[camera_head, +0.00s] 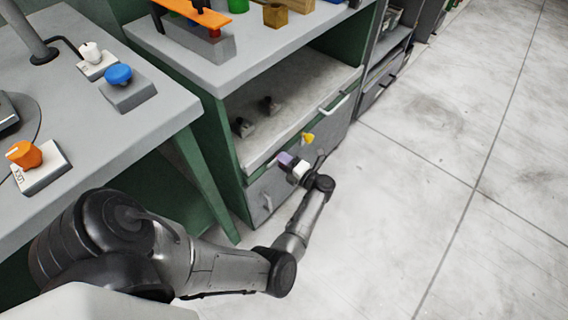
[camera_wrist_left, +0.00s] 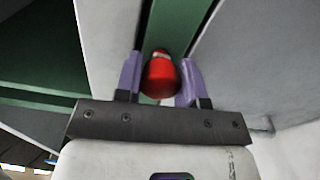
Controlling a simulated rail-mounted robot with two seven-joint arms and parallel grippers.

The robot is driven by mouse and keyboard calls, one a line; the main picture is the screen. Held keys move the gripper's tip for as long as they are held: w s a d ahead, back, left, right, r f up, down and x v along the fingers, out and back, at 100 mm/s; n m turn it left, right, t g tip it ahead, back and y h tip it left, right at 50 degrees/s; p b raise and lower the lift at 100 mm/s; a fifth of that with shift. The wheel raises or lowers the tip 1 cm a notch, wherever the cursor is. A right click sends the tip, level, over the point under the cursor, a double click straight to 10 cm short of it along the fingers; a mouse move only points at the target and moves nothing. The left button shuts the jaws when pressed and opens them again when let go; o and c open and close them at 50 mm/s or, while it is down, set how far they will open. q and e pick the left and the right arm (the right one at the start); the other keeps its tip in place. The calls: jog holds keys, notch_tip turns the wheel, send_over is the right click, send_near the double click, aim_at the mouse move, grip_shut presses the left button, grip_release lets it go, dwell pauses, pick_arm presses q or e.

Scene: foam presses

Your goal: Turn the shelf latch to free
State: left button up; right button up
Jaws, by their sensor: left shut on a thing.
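My left gripper (camera_head: 287,159) is low at the front of the green and grey cabinet, just below its open shelf. In the left wrist view, its two purple fingers (camera_wrist_left: 160,85) are shut on a red knob (camera_wrist_left: 160,76), one finger on each side. The knob has a pale patch at its far end and sits in front of a green panel. It appears to be the shelf latch, but its setting cannot be read. My right gripper is not in view.
The cabinet's pulled-out shelf (camera_head: 290,105) holds small dark parts; a yellow piece (camera_head: 308,138) shows at its front. At left, a grey table (camera_head: 60,110) carries an orange knob (camera_head: 25,154) and a blue knob (camera_head: 118,74). The floor (camera_head: 430,160) at right is clear.

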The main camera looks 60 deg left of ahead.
pick_arm(q)
jog(key=shift+n, duration=0.5)
dwell(0.3)
jog(key=o, duration=0.9)
jog(key=shift+w+d, duration=0.1)
jog(key=shift+d, duration=0.1)
jog(key=p+v, duration=0.1)
jog(key=v, duration=1.2)
jog(key=shift+w+d+p, duration=0.1)
jog(key=shift+d+p, duration=0.15)
jog(key=shift+p, duration=0.15)
